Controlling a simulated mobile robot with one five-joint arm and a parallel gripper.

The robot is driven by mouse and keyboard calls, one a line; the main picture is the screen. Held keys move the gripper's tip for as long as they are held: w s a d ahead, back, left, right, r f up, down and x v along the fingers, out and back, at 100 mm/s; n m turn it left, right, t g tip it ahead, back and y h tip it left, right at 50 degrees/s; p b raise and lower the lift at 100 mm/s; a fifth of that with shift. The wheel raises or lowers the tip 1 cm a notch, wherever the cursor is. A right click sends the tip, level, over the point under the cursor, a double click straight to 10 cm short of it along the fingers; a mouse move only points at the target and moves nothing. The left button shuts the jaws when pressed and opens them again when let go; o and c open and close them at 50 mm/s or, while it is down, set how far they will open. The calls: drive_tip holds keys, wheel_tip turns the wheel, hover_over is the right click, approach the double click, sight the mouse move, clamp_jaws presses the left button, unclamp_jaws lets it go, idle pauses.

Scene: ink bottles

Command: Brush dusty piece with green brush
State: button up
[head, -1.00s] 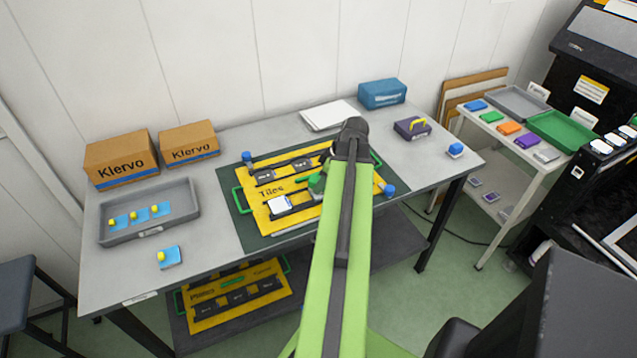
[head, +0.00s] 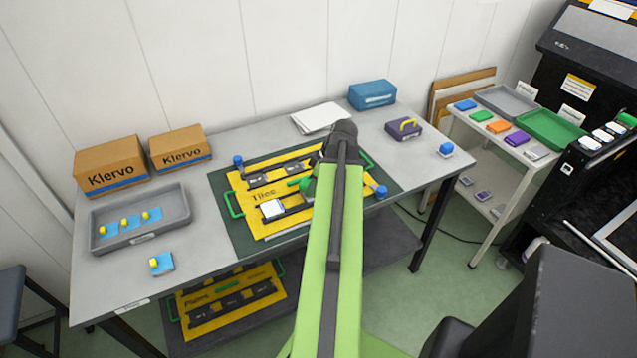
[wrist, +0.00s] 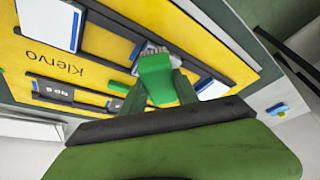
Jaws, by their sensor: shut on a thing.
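My gripper (wrist: 160,88) is shut on the green brush (wrist: 154,72), whose pale bristles point at the yellow board in the wrist view. The yellow board (head: 246,223), marked "Tiles", lies on a dark green mat and has black rails. A white piece (head: 271,208) sits in the front rail, left of the brush. Light pieces also show in the wrist view (wrist: 50,20). I cannot tell which piece is dusty, or whether the bristles touch one.
A grey tray (head: 178,222) with yellow-knobbed blue pieces and a loose one (head: 161,264) are on the left. Two Klervo cartons (head: 109,165), a blue box (head: 372,95) and a purple block (head: 404,131) stand behind. Blue-knobbed posts (head: 381,192) flank the board.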

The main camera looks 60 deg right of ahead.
sight(302, 186)
drive_tip(key=shift+w+a, duration=0.45)
drive_tip(key=shift+a, duration=0.3)
drive_tip(key=shift+w+a, duration=0.4)
drive_tip(key=shift+a, duration=0.35)
drive_tip(key=shift+w+d, duration=0.25)
drive_tip(key=shift+w, duration=0.05)
drive_tip(key=shift+s+d, duration=0.5)
drive_tip(key=shift+d, duration=0.2)
drive_tip(key=shift+s+d, duration=0.45)
drive_tip(key=shift+d, duration=0.25)
drive_tip(key=shift+s+d, duration=0.45)
drive_tip(key=shift+d, duration=0.3)
drive_tip(key=shift+s+d, duration=0.4)
drive_tip(key=shift+d, duration=0.35)
drive_tip(key=shift+f, duration=0.15)
drive_tip(key=shift+a, duration=0.1)
drive_tip(key=shift+w+a+r, duration=0.1)
drive_tip(key=shift+w+a, duration=0.35)
drive_tip(key=shift+a, duration=0.3)
drive_tip(key=shift+w+a+r, duration=0.1)
drive_tip(key=shift+w+a, duration=0.3)
drive_tip(key=shift+a, duration=0.3)
drive_tip(key=shift+w+a+f, duration=0.1)
drive_tip(key=shift+w+a, duration=0.35)
drive_tip(key=shift+a, duration=0.25)
drive_tip(key=shift+w+a, duration=0.4)
drive_tip(key=shift+a, duration=0.3)
